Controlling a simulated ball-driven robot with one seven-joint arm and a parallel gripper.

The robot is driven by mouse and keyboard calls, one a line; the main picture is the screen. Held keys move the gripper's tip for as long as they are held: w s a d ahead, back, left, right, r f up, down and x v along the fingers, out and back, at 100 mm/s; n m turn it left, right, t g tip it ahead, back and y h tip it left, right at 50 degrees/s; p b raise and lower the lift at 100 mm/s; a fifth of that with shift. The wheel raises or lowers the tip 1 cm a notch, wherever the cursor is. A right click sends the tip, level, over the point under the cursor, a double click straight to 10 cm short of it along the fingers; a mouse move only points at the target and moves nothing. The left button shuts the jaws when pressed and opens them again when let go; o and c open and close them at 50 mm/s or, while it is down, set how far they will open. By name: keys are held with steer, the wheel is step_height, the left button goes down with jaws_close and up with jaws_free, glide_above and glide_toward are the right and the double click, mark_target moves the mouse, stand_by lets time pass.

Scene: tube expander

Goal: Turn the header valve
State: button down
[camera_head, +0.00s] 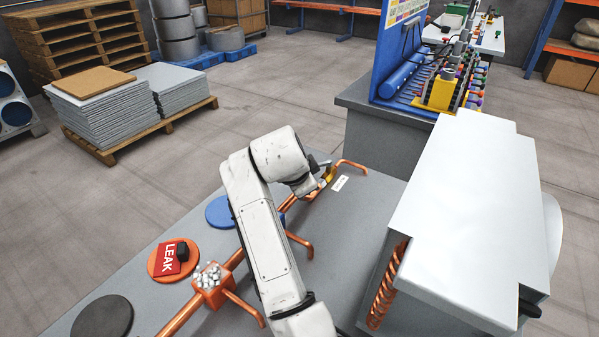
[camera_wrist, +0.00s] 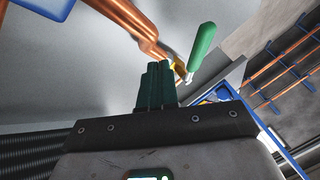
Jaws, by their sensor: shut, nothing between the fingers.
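The header valve is a brass body (camera_wrist: 179,68) on a copper pipe with a green lever handle (camera_wrist: 203,46), which slants up and to the right in the wrist view. In the head view, the yellow brass part (camera_head: 329,174) shows at the far end of the copper header (camera_head: 237,259), and my arm hides much of the area. My gripper (camera_wrist: 157,72) is shut and empty. Its fingertips lie left of and below the lever in the wrist view, with a gap visible between them. Contact with the brass body cannot be told.
The header lies on a grey bench (camera_head: 206,208) with several copper stubs. A red LEAK tag (camera_head: 168,259) lies on an orange disc near a blue disc (camera_head: 220,212) and a black disc (camera_head: 102,318). A large white-topped unit (camera_head: 470,220) stands at right.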

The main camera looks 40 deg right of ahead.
steer(key=shift+x, duration=1.05)
steer(key=shift+w+d+r, duration=0.1)
steer(key=shift+w, duration=0.45)
steer(key=shift+w+d+r, duration=0.1)
steer(key=shift+w+d, duration=0.05)
steer(key=shift+w, duration=0.4)
steer(key=shift+w+d, duration=0.25)
steer(key=shift+w, duration=0.5)
steer(key=shift+f, duration=0.1)
steer(key=w+m+g+b, duration=0.1)
steer(key=w+m+b, duration=0.1)
steer(key=shift+f+h+b, duration=0.15)
steer(key=shift+h+b, duration=0.15)
steer(key=shift+b, duration=0.05)
steer(key=shift+w+d+m+g+b, duration=0.1)
steer(key=shift+w+m+g+b, duration=0.3)
steer(key=shift+w+m+b, duration=0.25)
steer(key=shift+w+d+r+b, duration=0.1)
steer(key=shift+w+d+b, duration=0.2)
steer(key=shift+w, duration=0.25)
steer(key=shift+w+d+r+b, duration=0.1)
steer(key=shift+w+d+b, duration=0.15)
steer(key=shift+w, duration=0.35)
steer(key=shift+w+d+r+b, duration=0.1)
steer(key=shift+w+d+b, duration=0.1)
steer(key=shift+w+b, duration=0.25)
steer(key=shift+w, duration=0.15)
steer(key=shift+f, duration=0.1)
